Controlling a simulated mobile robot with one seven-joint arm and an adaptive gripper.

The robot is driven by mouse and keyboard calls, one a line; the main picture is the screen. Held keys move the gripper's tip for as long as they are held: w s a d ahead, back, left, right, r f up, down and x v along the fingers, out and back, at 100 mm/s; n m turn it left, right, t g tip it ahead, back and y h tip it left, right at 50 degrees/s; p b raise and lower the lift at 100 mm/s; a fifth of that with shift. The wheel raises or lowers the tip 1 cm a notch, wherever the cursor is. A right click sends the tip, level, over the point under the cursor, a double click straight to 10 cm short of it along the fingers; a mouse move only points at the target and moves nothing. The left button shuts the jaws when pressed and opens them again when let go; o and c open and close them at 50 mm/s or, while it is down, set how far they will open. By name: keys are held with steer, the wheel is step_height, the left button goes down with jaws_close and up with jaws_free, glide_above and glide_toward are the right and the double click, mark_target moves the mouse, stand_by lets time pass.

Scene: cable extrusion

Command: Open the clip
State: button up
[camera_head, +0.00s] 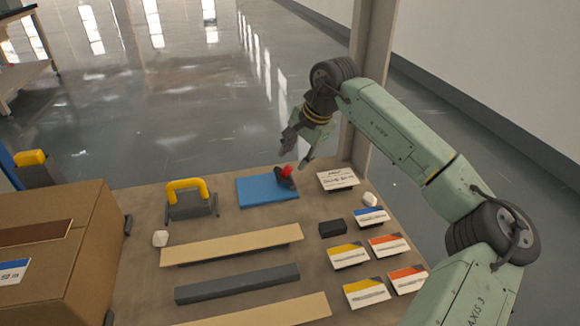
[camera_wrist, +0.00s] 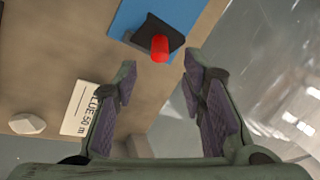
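A small dark piece with a red tip (camera_head: 286,171), which may be the clip, stands at the right edge of a flat blue plate (camera_head: 262,192). In the wrist view its red tip (camera_wrist: 160,48) is just beyond the gap between my fingers, with its dark base (camera_wrist: 146,33) over the blue plate (camera_wrist: 178,10). My gripper (camera_head: 297,151) is open and empty, just above and beside the red tip. Both fingers (camera_wrist: 160,82) show wide apart. I cannot tell whether the clip is open or closed.
A yellow handle on a grey base (camera_head: 187,192) stands left of the plate. A white label card (camera_head: 338,179) lies to its right. Several label cards, a black block (camera_head: 333,228) and long strips (camera_head: 232,245) lie nearer. A cardboard box (camera_head: 85,240) is at left; a post (camera_head: 368,60) rises behind.

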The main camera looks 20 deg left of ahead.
mark_target(290, 167)
steer(key=shift+x, duration=2.3)
steer(key=shift+c, duration=0.2)
jaws_close()
